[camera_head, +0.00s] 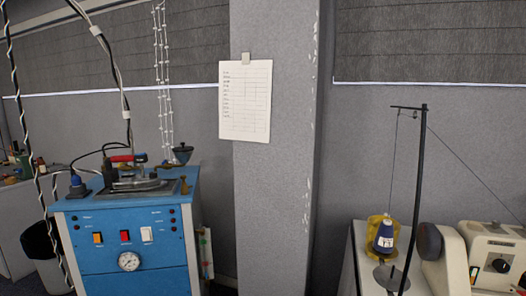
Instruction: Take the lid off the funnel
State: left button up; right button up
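A small dark funnel-shaped object (182,153) stands at the back right of the top of a blue ironing machine (130,255). Its wide top looks covered by a dark lid with a small raised bit in the middle, but it is too small to tell clearly. Neither of my grippers is in view.
An iron with a red handle (127,158) sits on the machine's top, left of the funnel. Cables hang at the left. A grey pillar (272,230) stands right of the machine. A thread cone (384,236), thread stand (418,200) and sewing machine (492,255) are at the right.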

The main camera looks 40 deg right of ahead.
aim_at(182, 149)
jog(key=z, duration=0.7)
jog(key=i+j+u, duration=0.15)
